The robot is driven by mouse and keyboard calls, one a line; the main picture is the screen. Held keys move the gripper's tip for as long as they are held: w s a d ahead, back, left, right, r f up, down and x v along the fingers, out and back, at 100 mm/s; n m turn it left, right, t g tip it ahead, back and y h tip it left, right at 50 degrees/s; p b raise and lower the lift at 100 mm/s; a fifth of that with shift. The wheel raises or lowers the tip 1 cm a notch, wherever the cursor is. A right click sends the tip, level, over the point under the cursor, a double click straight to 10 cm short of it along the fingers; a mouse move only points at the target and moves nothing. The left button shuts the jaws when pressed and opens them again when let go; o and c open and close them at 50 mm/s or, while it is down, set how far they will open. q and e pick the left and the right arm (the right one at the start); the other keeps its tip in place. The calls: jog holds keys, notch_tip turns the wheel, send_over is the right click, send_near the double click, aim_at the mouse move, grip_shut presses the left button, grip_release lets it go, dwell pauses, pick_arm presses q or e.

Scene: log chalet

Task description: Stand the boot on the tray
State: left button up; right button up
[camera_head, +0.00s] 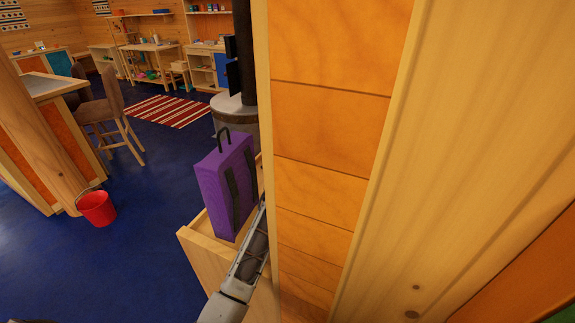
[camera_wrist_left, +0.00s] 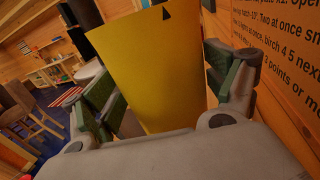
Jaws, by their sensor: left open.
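In the left wrist view a plain yellow thing (camera_wrist_left: 150,65) with a small black triangle near its top edge stands between the fingers of my left gripper (camera_wrist_left: 162,85). The gripper is open, with a green-padded finger on each side of it. Whether the yellow thing is the boot I cannot tell. Its lower end is hidden behind the gripper's body. In the head view the left gripper is hidden behind a wooden panel. No tray can be made out. My right gripper is in neither view.
A tall wooden panel (camera_head: 330,120) fills the head view's middle and right. A purple case (camera_head: 222,192) stands in an open wooden box (camera_head: 203,262). A red bucket (camera_head: 97,208) and a chair (camera_head: 105,112) stand left. Blue floor (camera_head: 130,265) lies clear. A wall with black lettering (camera_wrist_left: 285,60) is close right.

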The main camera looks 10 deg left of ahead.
pick_arm(q)
jog(key=shift+w, duration=1.25)
jog(key=shift+c, duration=0.4)
jog(key=c, duration=1.7)
grip_shut()
jog(key=shift+r+p, duration=0.25)
jog(key=shift+p, duration=0.15)
